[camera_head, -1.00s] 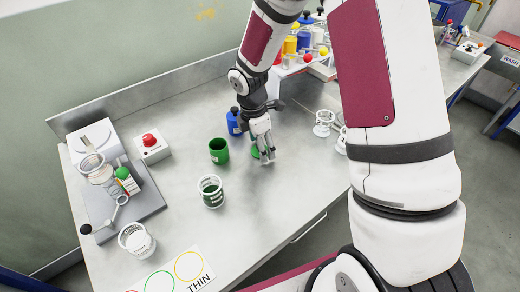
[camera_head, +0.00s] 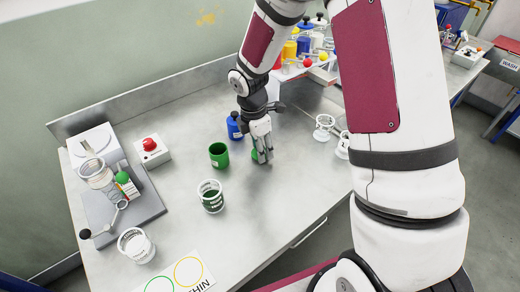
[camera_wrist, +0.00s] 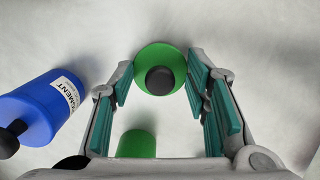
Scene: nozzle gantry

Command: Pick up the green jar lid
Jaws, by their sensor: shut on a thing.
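The green jar lid (camera_wrist: 145,57) is a round green disc with a dark knob (camera_wrist: 160,79) at its centre. In the wrist view it sits between the two teal-padded fingers of my gripper (camera_wrist: 160,74), which is shut on it at the fingertips. In the head view the lid (camera_head: 255,155) shows only as a small green patch beside my fingers (camera_head: 263,157), low at the table top. The fingers hide much of it there. I cannot tell whether it touches the table.
A green jar (camera_head: 219,155) stands just left of the lid, with a blue bottle (camera_head: 234,126) behind it. A white-ringed container (camera_head: 211,196) stands nearer the front. A red-button box (camera_head: 150,151) is at left.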

